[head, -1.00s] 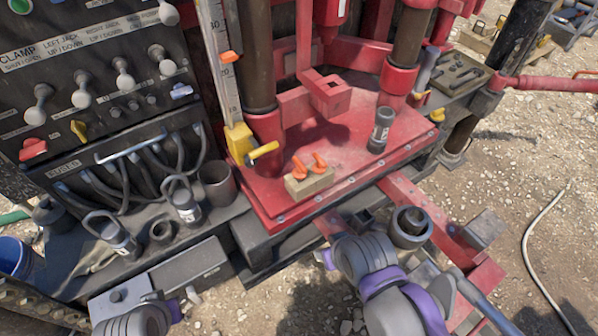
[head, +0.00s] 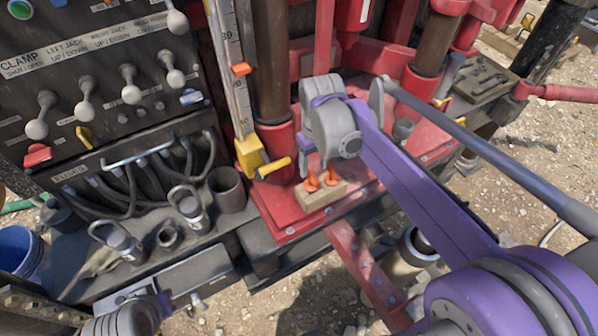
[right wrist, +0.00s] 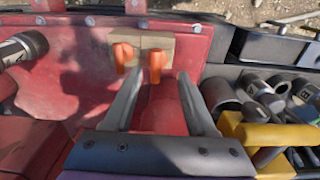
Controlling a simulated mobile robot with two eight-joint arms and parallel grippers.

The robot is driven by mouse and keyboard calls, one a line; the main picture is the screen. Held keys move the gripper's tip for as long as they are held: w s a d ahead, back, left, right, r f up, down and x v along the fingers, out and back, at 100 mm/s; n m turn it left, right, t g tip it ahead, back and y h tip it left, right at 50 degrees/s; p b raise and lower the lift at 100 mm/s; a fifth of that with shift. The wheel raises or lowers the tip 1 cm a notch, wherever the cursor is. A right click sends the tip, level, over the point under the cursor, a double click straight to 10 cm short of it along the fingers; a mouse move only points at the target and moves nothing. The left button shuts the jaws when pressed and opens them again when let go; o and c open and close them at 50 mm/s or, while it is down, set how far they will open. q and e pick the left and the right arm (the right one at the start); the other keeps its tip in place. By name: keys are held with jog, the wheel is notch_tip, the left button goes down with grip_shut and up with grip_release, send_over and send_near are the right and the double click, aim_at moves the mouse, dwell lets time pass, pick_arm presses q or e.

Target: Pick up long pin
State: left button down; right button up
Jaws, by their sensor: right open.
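Two orange-headed pins, a left one (head: 312,182) and a right one (head: 331,177), stand in a tan block (head: 320,197) on the red deck. In the right wrist view the pins (right wrist: 122,56) (right wrist: 155,64) stick up from the block (right wrist: 183,48); which is the long one I cannot tell. My right gripper (head: 325,162) is just above the block, its two fingers apart and empty. In the right wrist view the right gripper's fingertips (right wrist: 160,74) point at the pins, the right pin between them. My left gripper (head: 192,302) is low at left, its jaws unclear.
A yellow bracket with a handle (head: 255,158) stands close left of the block. A control panel (head: 90,90) with levers is at left, with shackles (head: 187,205) and a dark cup (head: 226,190) on the black ledge. A grey canister (right wrist: 20,48) lies left in the right wrist view.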

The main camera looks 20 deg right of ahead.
aim_at(311, 183)
jog(key=w, duration=0.2)
jog(key=shift+w+d+g, duration=0.3)
jog(key=f, duration=1)
jog(key=shift+s+f, duration=0.3)
jog(key=shift+s, duration=0.1)
jog(key=shift+c, duration=0.4)
grip_shut()
